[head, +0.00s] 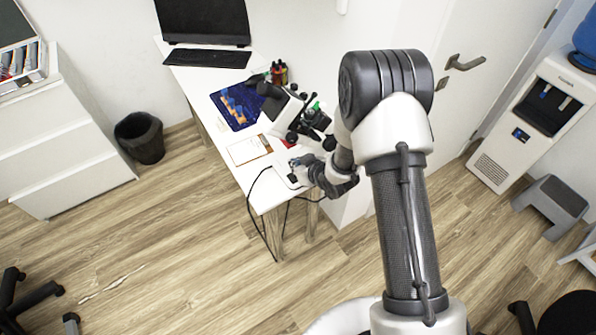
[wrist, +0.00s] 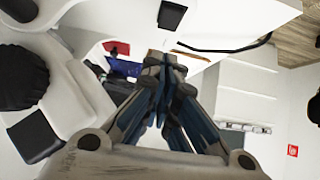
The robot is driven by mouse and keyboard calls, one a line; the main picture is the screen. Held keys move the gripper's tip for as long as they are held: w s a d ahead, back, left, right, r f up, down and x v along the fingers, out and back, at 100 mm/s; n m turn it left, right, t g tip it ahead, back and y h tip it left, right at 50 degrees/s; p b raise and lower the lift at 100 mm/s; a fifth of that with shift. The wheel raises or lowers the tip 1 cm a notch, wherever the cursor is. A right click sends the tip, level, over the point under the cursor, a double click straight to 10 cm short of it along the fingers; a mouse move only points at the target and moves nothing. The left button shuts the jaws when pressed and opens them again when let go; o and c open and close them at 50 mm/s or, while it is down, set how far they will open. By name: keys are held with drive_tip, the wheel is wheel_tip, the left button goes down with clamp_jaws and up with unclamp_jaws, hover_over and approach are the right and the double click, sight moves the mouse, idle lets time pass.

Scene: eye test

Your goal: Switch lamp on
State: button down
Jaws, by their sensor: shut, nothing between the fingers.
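No plain desk lamp is in view, and I cannot tell which thing is the lamp. A white and black microscope-like device (head: 283,108) stands on the white desk (head: 262,187); in the wrist view a white device with a black knob (wrist: 22,85) fills the left side. My gripper (head: 298,164) is over the desk's near right corner, close to the device. In the wrist view my gripper's fingers (wrist: 163,70) are together and empty. A black rectangular piece (wrist: 171,15) lies on a white surface beyond the fingertips. Whether it is a switch is unclear.
A bin (head: 141,140) stands left; floor in front is clear.

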drive_tip(key=f+p+v, duration=0.1)
drive_tip(key=v, duration=0.8)
drive_tip(key=shift+s+d+r, duration=0.25)
drive_tip(key=shift+s+d, duration=0.15)
drive_tip(key=shift+s, duration=0.05)
drive_tip(key=b, duration=0.4)
hover_over(292, 177)
drive_tip(key=shift+t+y, duration=0.3)
drive_tip(key=shift+t, duration=0.1)
drive_tip(key=f, duration=0.5)
drive_tip(key=shift+s+f, duration=0.25)
drive_tip(key=shift+f, duration=0.1)
wheel_tip(292, 177, down, 2)
drive_tip(key=shift+w+f+b, duration=0.1)
drive_tip(key=shift+f+b, duration=0.15)
drive_tip(key=shift+b, duration=0.35)
drive_tip(key=shift+w+f, duration=0.1)
drive_tip(key=shift+f, duration=0.45)
